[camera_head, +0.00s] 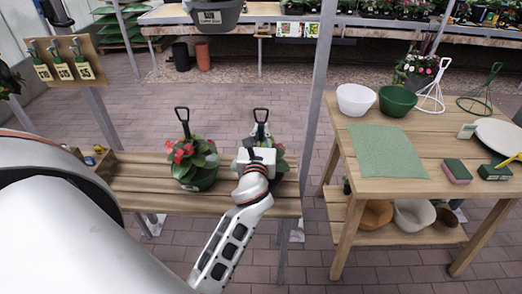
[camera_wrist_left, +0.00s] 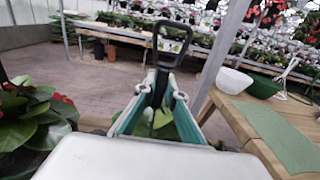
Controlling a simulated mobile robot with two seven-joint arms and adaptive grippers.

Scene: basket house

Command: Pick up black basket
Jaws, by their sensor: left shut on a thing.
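My left gripper (camera_head: 262,142) is over the wooden bench, at a potted plant that it largely hides. In the left wrist view the fingers (camera_wrist_left: 160,80) close around the stem below a black D-shaped handle (camera_wrist_left: 172,42). This black handle also shows in the head view (camera_head: 261,114), rising above the gripper. Green leaves show between and below the fingers; the container under them is hidden. A dark grey basket with a pale label (camera_head: 229,17) is at the top of the head view, apart from the gripper. My right gripper is not in view.
A dark pot with red flowers (camera_head: 202,181) and a black handle stands left on the wooden bench (camera_head: 150,184). A wooden table (camera_head: 350,107) at the right holds bowls, a green mat (camera_head: 388,151) and sponges. A grey post (camera_head: 320,85) rises between them.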

